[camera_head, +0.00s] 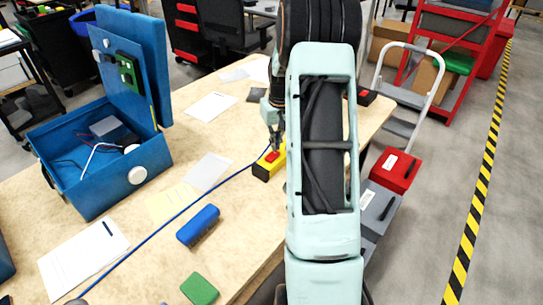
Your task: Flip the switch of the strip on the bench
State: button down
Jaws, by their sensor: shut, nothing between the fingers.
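An open blue case (105,178) with its lid up stands on the left of the bench. A blue block (198,225), a green block (199,289) and several papers lie on the bench. A red box (395,171) and a step ladder (409,95) stand beyond the right edge.

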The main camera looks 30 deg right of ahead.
aim_at(276, 153)
jog(key=shift+f+b, duration=0.65)
jog(key=shift+f, duration=0.35)
dwell(0.3)
jog(key=shift+r+p, duration=2.25)
jog(key=shift+r, duration=1.3)
jog(key=shift+d, duration=0.1)
